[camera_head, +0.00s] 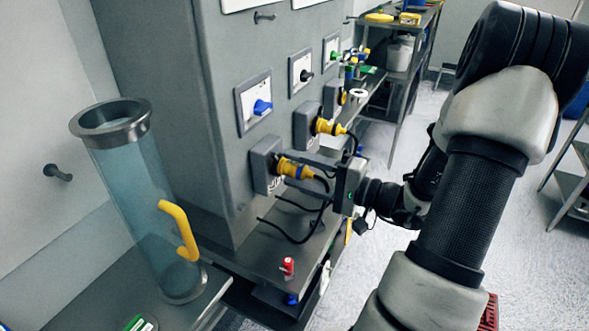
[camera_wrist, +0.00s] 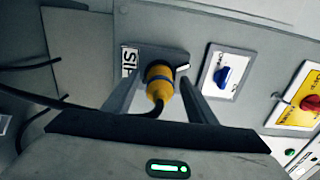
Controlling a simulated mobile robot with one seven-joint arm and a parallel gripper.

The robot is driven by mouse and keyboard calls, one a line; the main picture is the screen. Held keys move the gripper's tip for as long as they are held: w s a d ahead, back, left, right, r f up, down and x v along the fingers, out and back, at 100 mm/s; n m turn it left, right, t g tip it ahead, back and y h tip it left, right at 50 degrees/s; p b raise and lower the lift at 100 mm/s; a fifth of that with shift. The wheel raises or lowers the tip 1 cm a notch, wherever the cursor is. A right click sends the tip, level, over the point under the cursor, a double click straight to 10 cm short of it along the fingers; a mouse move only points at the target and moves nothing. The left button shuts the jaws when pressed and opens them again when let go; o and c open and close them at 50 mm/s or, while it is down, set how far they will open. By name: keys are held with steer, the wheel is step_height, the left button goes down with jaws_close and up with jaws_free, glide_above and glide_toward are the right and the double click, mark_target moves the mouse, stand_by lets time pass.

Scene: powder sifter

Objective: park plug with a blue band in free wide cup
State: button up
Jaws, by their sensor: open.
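A yellow plug with a blue band (camera_head: 297,169) sits in a grey wall socket box (camera_head: 264,166) on the cabinet front, its black cable hanging down. The plug also shows in the wrist view (camera_wrist: 158,82), end-on to the box, with the cable leaving toward me. My gripper (camera_wrist: 161,76) is open, with one finger on each side of the plug; I cannot tell if either touches it. In the head view, the gripper (camera_head: 291,166) reaches the plug from the right. A second yellow plug (camera_head: 328,127) sits in the box behind. I cannot make out a free wide cup.
A clear cylinder with a metal rim (camera_head: 110,118) and yellow handle stands at left. Switch panels with a blue knob (camera_head: 262,107) line the cabinet above the sockets. Loose black cables hang below. A small red item (camera_head: 288,266) stands on the ledge (camera_head: 255,258).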

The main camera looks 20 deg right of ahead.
mark_target(314, 176)
steer(key=shift+c, duration=0.3)
stand_by(0.4)
jaws_close()
steer(key=shift+b+v, duration=0.65)
steer(key=shift+v, duration=2.35)
